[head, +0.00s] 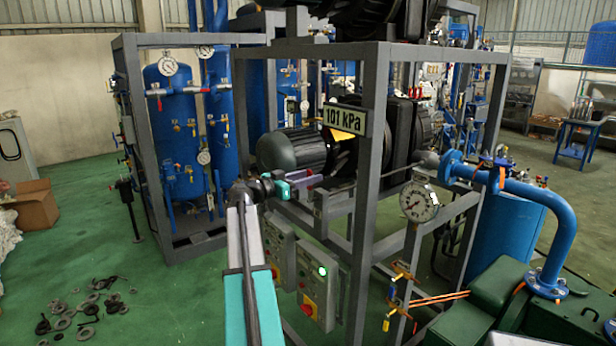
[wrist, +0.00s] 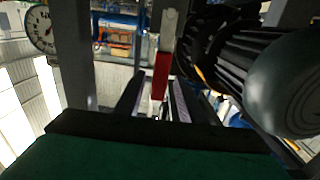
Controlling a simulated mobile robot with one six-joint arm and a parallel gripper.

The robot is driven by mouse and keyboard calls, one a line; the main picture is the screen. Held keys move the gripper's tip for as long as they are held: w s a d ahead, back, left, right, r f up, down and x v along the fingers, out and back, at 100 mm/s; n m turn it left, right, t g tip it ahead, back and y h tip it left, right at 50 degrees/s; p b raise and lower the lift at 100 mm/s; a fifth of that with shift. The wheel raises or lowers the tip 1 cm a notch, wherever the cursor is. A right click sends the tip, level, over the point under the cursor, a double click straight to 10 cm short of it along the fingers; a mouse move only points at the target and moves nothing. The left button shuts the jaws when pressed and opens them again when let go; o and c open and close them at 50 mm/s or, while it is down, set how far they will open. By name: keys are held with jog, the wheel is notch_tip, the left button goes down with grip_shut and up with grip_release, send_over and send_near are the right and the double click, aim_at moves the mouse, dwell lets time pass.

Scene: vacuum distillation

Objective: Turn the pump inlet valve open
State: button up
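My gripper (head: 304,186) reaches in beside the grey frame in the head view, in front of the dark pump motor (head: 292,150). In the wrist view its two dark fingers (wrist: 154,98) stand apart. A red lever handle (wrist: 161,75) with a pale grey upper end shows between and beyond the fingertips, with gaps visible on both sides. It looks like a valve handle, but I cannot tell for sure that it is the pump inlet valve. I cannot make out contact with it. The handle is not clear in the head view.
The grey frame's post (head: 370,150) stands close to the gripper. A "101 kPa" display (head: 344,119) hangs above. A pressure gauge (head: 419,201) and blue pipe (head: 525,190) are at right. Control boxes (head: 318,285) sit below. Black rings (head: 88,305) lie on the green floor.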

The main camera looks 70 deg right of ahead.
jog(key=shift+d, duration=0.1)
jog(key=shift+c, duration=0.4)
grip_shut()
jog(key=shift+s+f, duration=0.1)
jog(key=shift+s, duration=0.05)
jog(key=shift+b, duration=0.3)
